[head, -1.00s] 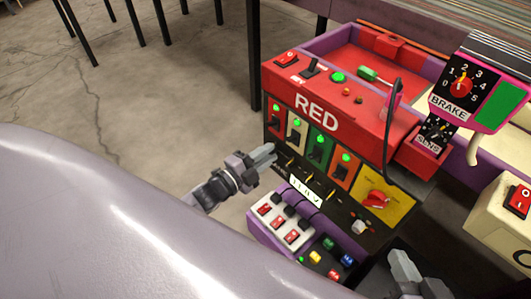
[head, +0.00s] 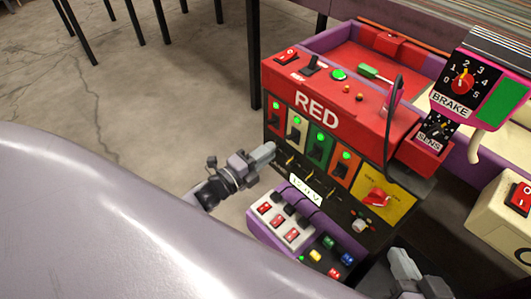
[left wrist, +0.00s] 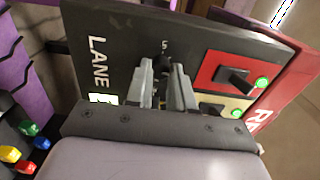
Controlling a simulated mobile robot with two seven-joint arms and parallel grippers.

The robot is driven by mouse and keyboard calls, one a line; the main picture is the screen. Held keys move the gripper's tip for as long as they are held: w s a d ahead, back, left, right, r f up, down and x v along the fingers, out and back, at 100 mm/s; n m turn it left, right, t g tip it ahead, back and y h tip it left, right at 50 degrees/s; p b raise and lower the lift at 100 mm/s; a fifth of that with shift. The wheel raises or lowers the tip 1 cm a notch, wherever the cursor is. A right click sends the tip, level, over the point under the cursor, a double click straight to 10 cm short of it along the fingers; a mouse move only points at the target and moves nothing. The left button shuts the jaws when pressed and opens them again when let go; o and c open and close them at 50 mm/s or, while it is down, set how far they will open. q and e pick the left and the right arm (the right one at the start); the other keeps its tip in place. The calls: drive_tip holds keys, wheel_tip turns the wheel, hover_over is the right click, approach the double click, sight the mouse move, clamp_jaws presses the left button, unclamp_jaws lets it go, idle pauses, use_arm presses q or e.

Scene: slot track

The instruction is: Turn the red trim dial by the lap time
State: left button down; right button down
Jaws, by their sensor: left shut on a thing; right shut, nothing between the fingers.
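My left gripper (head: 268,150) is at the left edge of the black front panel of the red RED unit (head: 318,112). In the left wrist view its fingers (left wrist: 166,82) are shut on a small dark knob (left wrist: 171,70) below a numeral 5 on the black LANE panel (left wrist: 125,48). The fingers hide most of the knob. A red dial (head: 376,197) sits on a yellow plate (head: 398,205) at the panel's lower right, apart from my grippers. A white display (head: 305,187) is on the panel, its text unclear. My right gripper (head: 404,264) is shut and empty at the lower right.
Several coloured switch plates with green lights line the panel, including a red one (left wrist: 240,75). A purple box (head: 285,232) with red switches stands below. A pink BRAKE controller (head: 462,95) and a cream box (head: 500,215) are at the right. Open floor lies left.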

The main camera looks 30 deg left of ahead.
use_arm(q)
drive_tip(key=c, duration=1)
unclamp_jaws()
use_arm(e)
drive_tip(key=shift+r, duration=0.1)
use_arm(q)
drive_tip(key=p+v, duration=0.1)
drive_tip(key=v, duration=0.6)
drive_tip(key=shift+p, duration=0.4)
use_arm(e)
drive_tip(key=shift+s+d+h, duration=0.35)
drive_tip(key=shift+d+h, duration=0.05)
drive_tip(key=shift+d, duration=0.3)
use_arm(q)
drive_tip(key=shift+s, duration=0.1)
